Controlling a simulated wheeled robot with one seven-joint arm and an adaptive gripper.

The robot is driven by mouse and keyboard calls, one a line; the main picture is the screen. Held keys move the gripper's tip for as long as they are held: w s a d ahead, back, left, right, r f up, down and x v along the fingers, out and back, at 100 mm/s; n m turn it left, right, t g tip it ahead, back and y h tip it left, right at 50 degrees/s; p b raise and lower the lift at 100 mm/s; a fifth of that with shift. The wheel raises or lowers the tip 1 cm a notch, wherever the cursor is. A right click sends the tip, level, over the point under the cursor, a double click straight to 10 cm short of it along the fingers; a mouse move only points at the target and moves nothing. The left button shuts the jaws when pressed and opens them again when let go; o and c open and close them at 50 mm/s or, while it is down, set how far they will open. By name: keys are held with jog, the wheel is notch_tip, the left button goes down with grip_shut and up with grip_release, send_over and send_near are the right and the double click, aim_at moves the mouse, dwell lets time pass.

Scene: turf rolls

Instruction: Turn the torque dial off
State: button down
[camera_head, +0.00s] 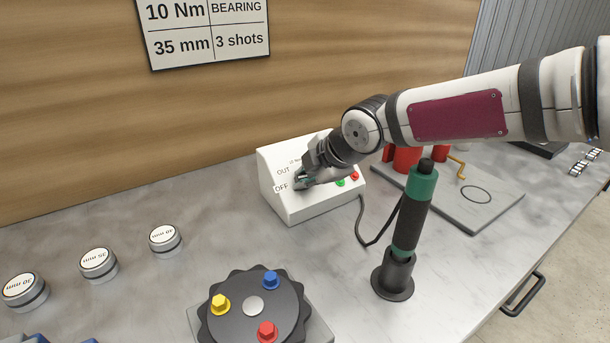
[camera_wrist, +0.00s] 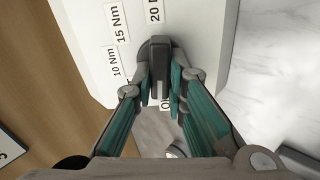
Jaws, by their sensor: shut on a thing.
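The white control box (camera_head: 306,208) stands against the wall, with "OUT" and "OFF" readable on it in the head view. The torque dial (camera_wrist: 157,66) is a dark round knob with a raised bar, on the box's face in the wrist view. "10 Nm", "15 Nm" and "20 Nm" labels lie around it, and a partly hidden label starting with "O" is by the bar's lower end. My gripper (camera_head: 304,180) is at the box; in the wrist view its teal fingers (camera_wrist: 163,93) are shut on the dial's bar from both sides.
Green (camera_head: 340,183) and red (camera_head: 354,176) buttons sit right beside my gripper. A green-and-black screwdriver (camera_head: 411,222) stands in a holder in front of the box, its cable nearby. A fixture with coloured bolts (camera_head: 253,306) is at the front. Three round caps (camera_head: 98,265) stand left.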

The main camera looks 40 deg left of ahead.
jog(key=shift+f+n, duration=0.1)
jog(key=shift+n, duration=0.5)
jog(key=c, duration=1.6)
grip_release()
jog(key=shift+d, duration=0.1)
jog(key=v, duration=1.2)
